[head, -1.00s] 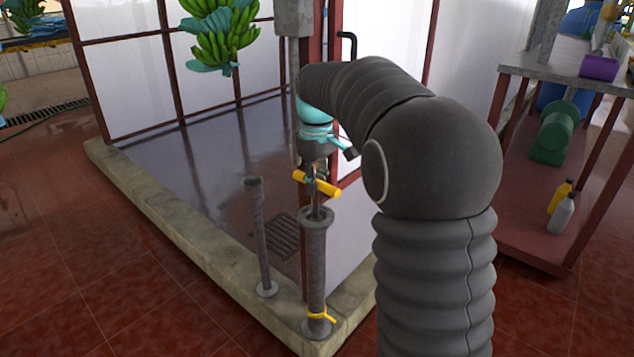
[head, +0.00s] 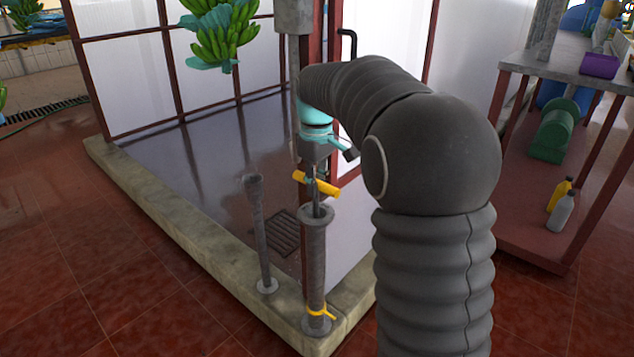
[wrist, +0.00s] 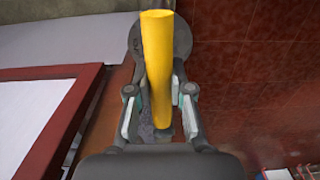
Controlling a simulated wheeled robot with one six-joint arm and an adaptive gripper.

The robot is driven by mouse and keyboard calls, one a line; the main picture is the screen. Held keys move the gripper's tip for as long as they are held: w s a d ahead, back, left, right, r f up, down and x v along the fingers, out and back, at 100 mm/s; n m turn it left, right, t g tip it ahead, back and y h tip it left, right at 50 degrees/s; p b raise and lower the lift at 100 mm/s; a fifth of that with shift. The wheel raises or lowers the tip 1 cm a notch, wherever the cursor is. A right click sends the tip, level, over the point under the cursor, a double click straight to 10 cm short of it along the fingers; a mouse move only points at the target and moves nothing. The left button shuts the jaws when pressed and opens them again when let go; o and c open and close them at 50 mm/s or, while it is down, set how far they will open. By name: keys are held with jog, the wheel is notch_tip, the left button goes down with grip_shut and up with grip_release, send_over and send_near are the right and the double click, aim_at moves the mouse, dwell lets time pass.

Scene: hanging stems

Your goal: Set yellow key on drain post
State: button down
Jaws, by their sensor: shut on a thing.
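The yellow key (head: 326,187) has a thick yellow crossbar handle and a dark shaft pointing down. My gripper (head: 316,176) is shut on its handle, and in the wrist view the yellow bar (wrist: 158,60) lies between the two fingers (wrist: 160,95). The key is over a grey post (head: 316,260) with a flared top and a yellow tie near its base. The shaft's lower end meets the post's top opening in the head view; I cannot tell how deep it sits. A second, thinner grey post (head: 261,235) stands to the left. No label shows which is the drain post.
Both posts stand on a concrete curb (head: 185,230) around a wet floor with a drain grate (head: 283,235). A red frame post rises close behind the key. Green bananas (head: 225,35) hang at the upper left. A shelf (head: 530,220) with bottles stands right.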

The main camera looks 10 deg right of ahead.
jog(key=c, duration=0.6)
grip_release()
jog(key=shift+o, duration=0.2)
jog(key=shift+r+p, duration=2.1)
jog(key=shift+r, duration=2.15)
